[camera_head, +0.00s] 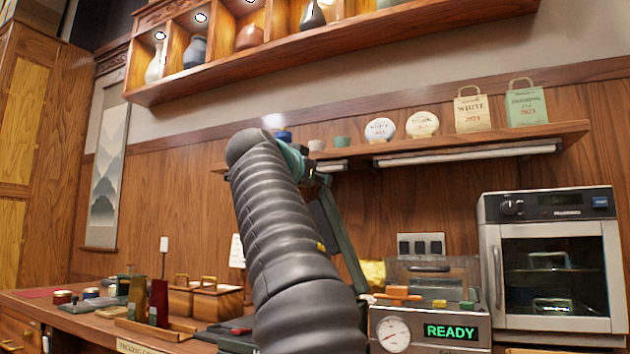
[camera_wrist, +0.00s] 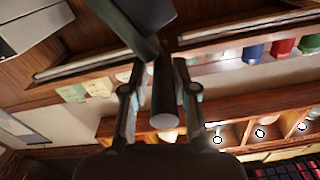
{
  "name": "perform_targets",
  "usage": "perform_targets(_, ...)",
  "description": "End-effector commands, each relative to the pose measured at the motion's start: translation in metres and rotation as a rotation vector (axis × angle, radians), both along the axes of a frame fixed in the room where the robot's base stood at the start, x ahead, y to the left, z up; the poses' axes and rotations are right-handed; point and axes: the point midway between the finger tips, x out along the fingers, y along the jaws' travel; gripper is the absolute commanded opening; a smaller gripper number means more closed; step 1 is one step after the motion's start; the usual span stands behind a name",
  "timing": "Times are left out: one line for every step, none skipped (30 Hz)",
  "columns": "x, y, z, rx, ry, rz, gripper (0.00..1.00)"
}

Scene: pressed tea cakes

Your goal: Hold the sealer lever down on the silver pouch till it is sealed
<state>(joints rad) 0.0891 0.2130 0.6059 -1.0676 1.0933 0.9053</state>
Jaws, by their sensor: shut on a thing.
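The sealer lever (camera_head: 342,240) is a long dark green bar, raised and steeply tilted beside my arm. In the wrist view, its dark bar (camera_wrist: 125,28) ends in a round grey handle (camera_wrist: 165,102). My gripper (camera_head: 312,168) is at the lever's upper end, partly hidden behind my arm. In the wrist view, my gripper (camera_wrist: 159,78) has one finger on each side of the handle and is shut on it. The silver pouch is not visible.
A machine with a gauge and a green READY display (camera_head: 450,332) stands right of my arm. A steel oven (camera_head: 552,265) is farther right. Wooden boxes (camera_head: 205,300) and tins stand on the counter at left. A wall shelf (camera_head: 470,140) runs close behind the lever's upper end.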

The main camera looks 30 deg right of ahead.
Motion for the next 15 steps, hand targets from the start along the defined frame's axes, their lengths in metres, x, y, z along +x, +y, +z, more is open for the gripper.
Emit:
perform_targets(0.0007, 0.0002, -0.0005, 0.001, 0.000, 0.001, 0.00)
perform_targets(0.0007, 0.0002, -0.0006, 0.001, 0.000, 0.001, 0.00)
perform_targets(0.0007, 0.0002, -0.0006, 0.001, 0.000, 0.001, 0.37)
perform_targets(0.0008, 0.0002, -0.0007, 0.001, 0.000, 0.001, 0.45)
perform_targets(0.0008, 0.0002, -0.0007, 0.001, 0.001, 0.000, 0.46)
perform_targets(0.0007, 0.0002, -0.0007, 0.001, 0.001, 0.000, 0.46)
perform_targets(0.0006, 0.0002, -0.0006, 0.001, 0.001, 0.000, 0.46)
perform_targets(0.0006, 0.0001, -0.0006, 0.001, 0.001, 0.000, 0.46)
perform_targets(0.0006, 0.0001, -0.0006, 0.001, 0.001, 0.000, 0.46)
perform_targets(0.0005, 0.0001, -0.0005, 0.000, 0.001, 0.000, 0.46)
perform_targets(0.0004, 0.0001, -0.0005, 0.000, 0.001, 0.000, 0.46)
perform_targets(0.0003, 0.0002, -0.0005, 0.000, 0.001, 0.000, 0.46)
perform_targets(0.0002, 0.0005, -0.0004, 0.000, 0.001, 0.000, 0.46)
perform_targets(-0.0003, 0.0011, -0.0003, 0.000, 0.001, 0.000, 0.46)
perform_targets(-0.0012, 0.0027, -0.0002, 0.000, 0.001, 0.001, 0.46)
